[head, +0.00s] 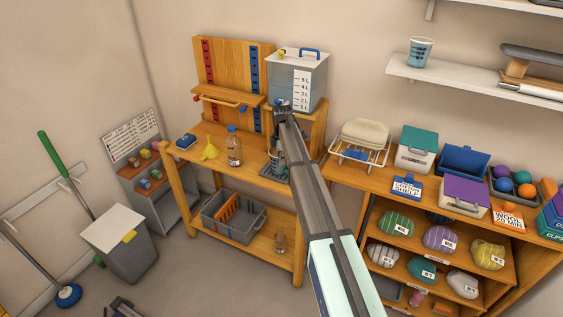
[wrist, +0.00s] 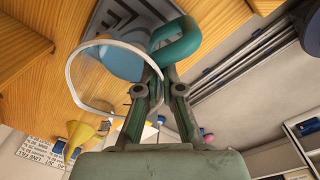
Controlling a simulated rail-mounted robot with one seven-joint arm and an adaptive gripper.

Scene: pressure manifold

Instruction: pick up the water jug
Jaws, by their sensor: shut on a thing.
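The water jug (wrist: 88,78) is a clear round vessel with a white rim, blue water inside and a thick teal handle (wrist: 180,45) in the wrist view. My gripper (wrist: 155,72) is shut on the handle, with its fingers beside the jug's wall. In the head view my gripper (head: 277,148) points down at the right part of the wooden bench, below the clear tank. The jug (head: 274,169) shows there only in part, at the fingers; my arm hides much of it. I cannot tell whether its base touches the bench.
A clear tank (head: 298,82) with a litre scale stands on a raised stand behind my gripper. A yellow funnel (head: 209,151), a bottle (head: 234,148) and a blue item (head: 186,142) stand left on the bench (head: 205,128). A wire rack (head: 360,142) is on the right counter.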

